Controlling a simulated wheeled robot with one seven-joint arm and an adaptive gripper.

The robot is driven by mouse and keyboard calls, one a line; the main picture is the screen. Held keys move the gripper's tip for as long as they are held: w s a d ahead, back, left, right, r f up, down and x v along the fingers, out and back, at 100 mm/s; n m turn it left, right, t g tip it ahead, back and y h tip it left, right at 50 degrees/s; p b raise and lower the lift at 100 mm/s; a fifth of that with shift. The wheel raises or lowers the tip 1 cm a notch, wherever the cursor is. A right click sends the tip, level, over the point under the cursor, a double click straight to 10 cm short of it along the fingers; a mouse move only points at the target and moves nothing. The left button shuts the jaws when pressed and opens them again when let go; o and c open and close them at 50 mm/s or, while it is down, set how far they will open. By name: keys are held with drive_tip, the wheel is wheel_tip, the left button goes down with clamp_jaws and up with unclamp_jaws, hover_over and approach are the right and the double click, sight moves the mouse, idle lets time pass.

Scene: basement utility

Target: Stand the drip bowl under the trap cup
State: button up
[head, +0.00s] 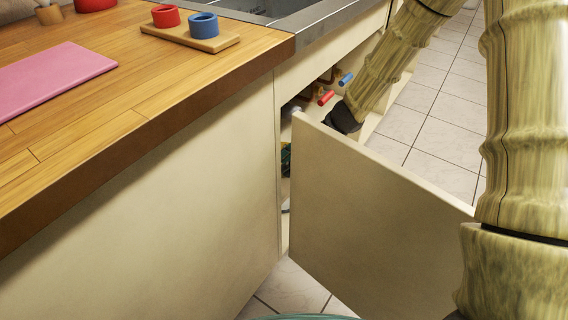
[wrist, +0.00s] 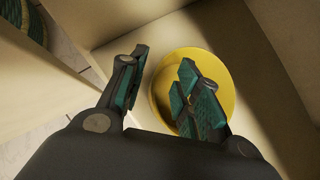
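A round yellow bowl (wrist: 218,72), which I take to be the drip bowl, rests inside the cabinet in the wrist view. My gripper (wrist: 163,57) is open over it. The right finger covers the bowl's middle and the left finger is outside its left edge, so the left rim shows between them. I cannot tell whether a finger touches the bowl. In the head view my arm reaches into the cabinet behind the open door, which hides the gripper and the bowl. I cannot make out the trap cup in either view.
The open cabinet door (head: 370,215) stands beside my arm. Red (head: 326,97) and blue (head: 346,79) handles sit inside the cabinet near my arm. Above is a wooden counter (head: 120,85) with a pink board (head: 50,78) and a small tray (head: 215,43) holding red and blue rings.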

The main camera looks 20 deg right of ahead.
drive_tip(key=p+v, duration=0.3)
drive_tip(key=v, duration=0.8)
drive_tip(key=shift+p, duration=0.4)
drive_tip(key=shift+a, duration=0.1)
